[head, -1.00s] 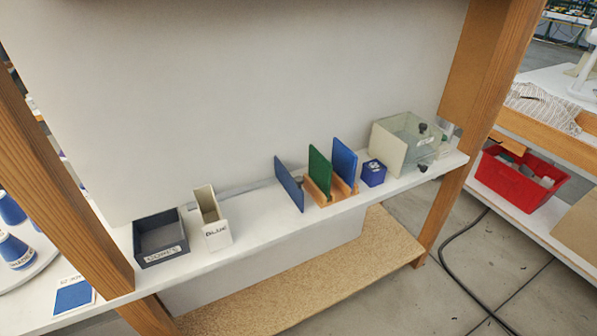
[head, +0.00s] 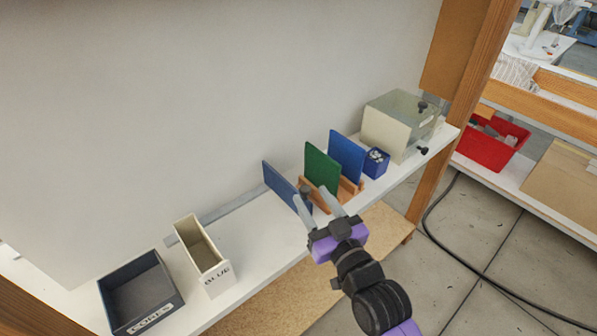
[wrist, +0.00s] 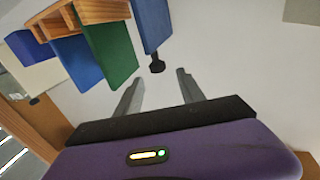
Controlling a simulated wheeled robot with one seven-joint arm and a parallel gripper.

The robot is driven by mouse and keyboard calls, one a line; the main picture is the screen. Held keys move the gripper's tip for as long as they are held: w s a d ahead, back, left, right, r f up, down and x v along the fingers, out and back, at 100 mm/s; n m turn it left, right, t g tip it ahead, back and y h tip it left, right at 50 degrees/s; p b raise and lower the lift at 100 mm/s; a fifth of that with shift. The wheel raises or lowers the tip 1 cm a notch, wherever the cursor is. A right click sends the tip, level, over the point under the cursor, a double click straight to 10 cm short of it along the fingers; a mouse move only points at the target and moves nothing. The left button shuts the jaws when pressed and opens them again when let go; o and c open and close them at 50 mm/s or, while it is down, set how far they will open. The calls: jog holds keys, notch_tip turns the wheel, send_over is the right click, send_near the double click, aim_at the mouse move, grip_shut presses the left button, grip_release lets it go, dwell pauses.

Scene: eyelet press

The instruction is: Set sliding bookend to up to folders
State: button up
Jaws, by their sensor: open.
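The sliding bookend (head: 284,184) is a slate-blue upright plate with a black knob, at the left of the folders in the head view. In the wrist view the bookend (wrist: 152,22) hangs at the top with its knob (wrist: 157,66) below. A green folder (head: 322,166) and a blue folder (head: 347,156) stand in a wooden rack (head: 350,189); a gap separates the bookend from the green folder. My gripper (head: 316,198) is open in front of the bookend. In the wrist view the fingertips (wrist: 160,77) lie either side of the knob's line, with nothing held.
A grey rail (head: 232,206) runs along the back of the white shelf. A small blue box (head: 376,163) and a clear-fronted bin (head: 385,132) stand right of the folders. A narrow cream bin (head: 203,258) and dark CORES tray (head: 140,292) stand left.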

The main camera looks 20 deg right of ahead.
aim_at(303, 185)
jog(key=shift+f, duration=0.3)
jog(key=shift+w+d, duration=0.1)
jog(key=shift+w, duration=0.05)
jog(key=w, duration=0.7)
jog(key=shift+w+a, duration=0.15)
jog(key=shift+a, duration=0.05)
jog(key=shift+c, duration=0.3)
grip_shut()
dwell(0.7)
